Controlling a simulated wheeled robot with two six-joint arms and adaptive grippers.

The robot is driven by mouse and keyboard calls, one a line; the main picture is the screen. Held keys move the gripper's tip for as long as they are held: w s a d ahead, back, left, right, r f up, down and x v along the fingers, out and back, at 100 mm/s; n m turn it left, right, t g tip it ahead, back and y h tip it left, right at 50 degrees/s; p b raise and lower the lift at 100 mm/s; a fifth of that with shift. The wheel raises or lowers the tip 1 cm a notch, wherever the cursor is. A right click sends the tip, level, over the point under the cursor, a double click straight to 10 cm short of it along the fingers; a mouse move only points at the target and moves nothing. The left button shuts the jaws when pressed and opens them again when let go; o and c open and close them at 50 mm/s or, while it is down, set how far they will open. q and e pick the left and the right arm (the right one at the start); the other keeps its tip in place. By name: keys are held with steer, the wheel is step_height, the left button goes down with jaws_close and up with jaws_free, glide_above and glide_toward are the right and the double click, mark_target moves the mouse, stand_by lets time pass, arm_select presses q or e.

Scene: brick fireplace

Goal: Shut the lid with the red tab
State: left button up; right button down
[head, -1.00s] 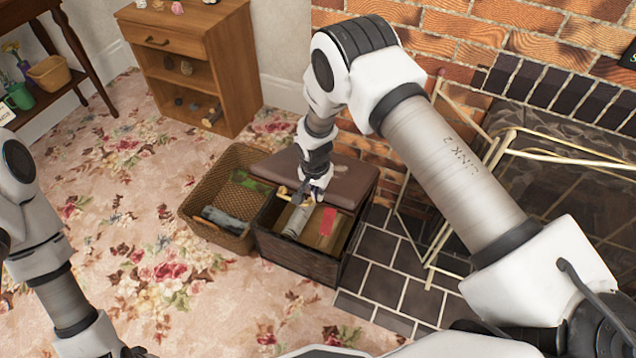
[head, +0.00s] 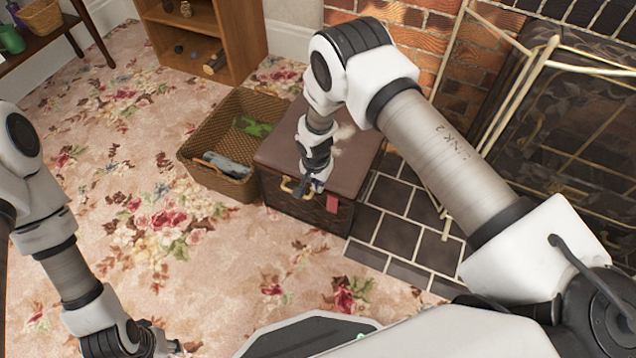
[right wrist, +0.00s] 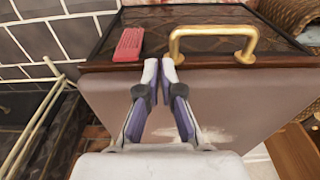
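The box has a brown padded lid (head: 352,168), which lies flat and shut over the box in the head view. The red tab (head: 332,203) hangs at the lid's front edge, and it also shows in the right wrist view (right wrist: 130,43). A brass handle (head: 287,186) is beside it, seen larger in the right wrist view (right wrist: 213,40). My right gripper (right wrist: 159,66) has its fingertips together, empty, at the lid's front edge between tab and handle. Whether it touches the lid is unclear. My left gripper (head: 166,346) is low at the left, its fingers too small to judge.
A wicker basket (head: 212,133) with a grey cloth and a green item stands left of the box. A wooden shelf unit (head: 235,40) is behind. A brass-framed fireplace screen (head: 500,92) stands to the right on dark tiles. The flowered carpet at left is clear.

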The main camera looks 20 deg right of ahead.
steer(key=shift+w+d, duration=0.1)
steer(key=shift+w, duration=0.3)
